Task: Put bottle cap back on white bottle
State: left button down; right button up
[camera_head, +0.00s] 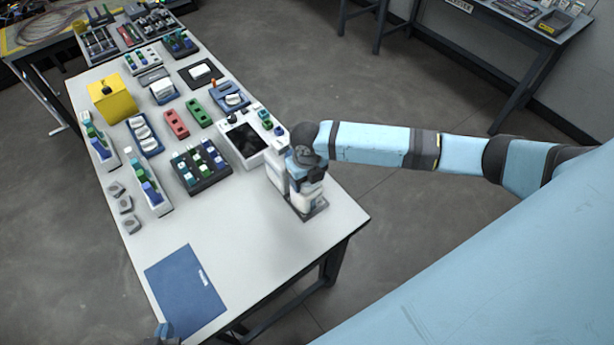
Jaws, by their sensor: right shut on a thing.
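My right gripper (306,185) is at the right edge of the white table, directly over a white bottle (306,202). The bottle stands upright in a dark holder (318,210). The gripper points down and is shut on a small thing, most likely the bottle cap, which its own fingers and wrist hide. I cannot tell whether the cap touches the bottle's neck. A second white container (276,177) stands just left of the gripper. My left gripper (165,331) barely shows at the bottom edge, by the blue mat; its jaws cannot be made out.
A blue mat (185,290) lies at the table's near end. A white device with a black screen (246,140) stands behind the bottles. Racks with coloured parts, a yellow box (112,97) and small grey pieces (126,204) fill the far and left areas. The middle front is clear.

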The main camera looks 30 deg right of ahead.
jog(key=shift+f, duration=0.45)
dwell(0.6)
jog(key=o, duration=0.9)
jog(key=shift+o, duration=0.2)
jog(key=shift+r, duration=0.1)
notch_tip(320, 180, up, 6)
jog(key=p, duration=0.5)
jog(key=shift+p, duration=0.35)
